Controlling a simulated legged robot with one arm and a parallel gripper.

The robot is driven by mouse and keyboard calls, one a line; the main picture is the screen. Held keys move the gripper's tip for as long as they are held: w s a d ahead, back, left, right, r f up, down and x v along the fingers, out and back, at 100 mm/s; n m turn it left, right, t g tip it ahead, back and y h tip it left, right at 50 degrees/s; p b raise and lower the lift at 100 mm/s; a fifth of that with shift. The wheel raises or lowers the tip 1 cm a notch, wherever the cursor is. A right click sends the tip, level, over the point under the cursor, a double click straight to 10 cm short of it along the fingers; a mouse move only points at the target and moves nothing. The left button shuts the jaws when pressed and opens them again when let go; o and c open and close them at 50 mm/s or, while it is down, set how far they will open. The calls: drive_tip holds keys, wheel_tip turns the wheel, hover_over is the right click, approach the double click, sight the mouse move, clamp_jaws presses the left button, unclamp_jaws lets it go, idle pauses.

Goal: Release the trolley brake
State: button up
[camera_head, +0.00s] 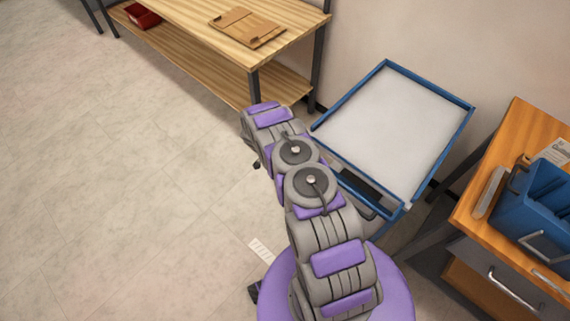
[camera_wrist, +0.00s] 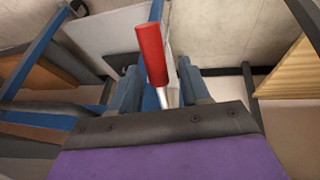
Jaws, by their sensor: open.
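The trolley (camera_head: 392,125) has a blue frame and a pale grey top and stands right of my arm in the head view. Its blue frame also shows in the wrist view (camera_wrist: 155,15). A lever with a red handle (camera_wrist: 151,55) and a metal shaft (camera_wrist: 162,97), which looks like the brake, shows in the wrist view. My gripper (camera_wrist: 158,68) is open, with one finger on each side of the lever in the picture. Whether the fingers touch it, I cannot tell. In the head view the lever cannot be seen and my gripper cannot be made out.
A wooden workbench (camera_head: 280,20) with a lower shelf stands at the back, with a brown board (camera_head: 247,27) on top and a red bin (camera_head: 140,14) below. A wooden cabinet (camera_head: 515,130) with a blue crate (camera_head: 535,205) stands at the right. The floor at left is clear.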

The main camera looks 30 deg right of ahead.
drive_tip(key=shift+s+d+f, duration=0.1)
drive_tip(key=shift+d+f, duration=0.15)
drive_tip(key=shift+f, duration=0.35)
drive_tip(key=shift+c, duration=0.4)
clamp_jaws()
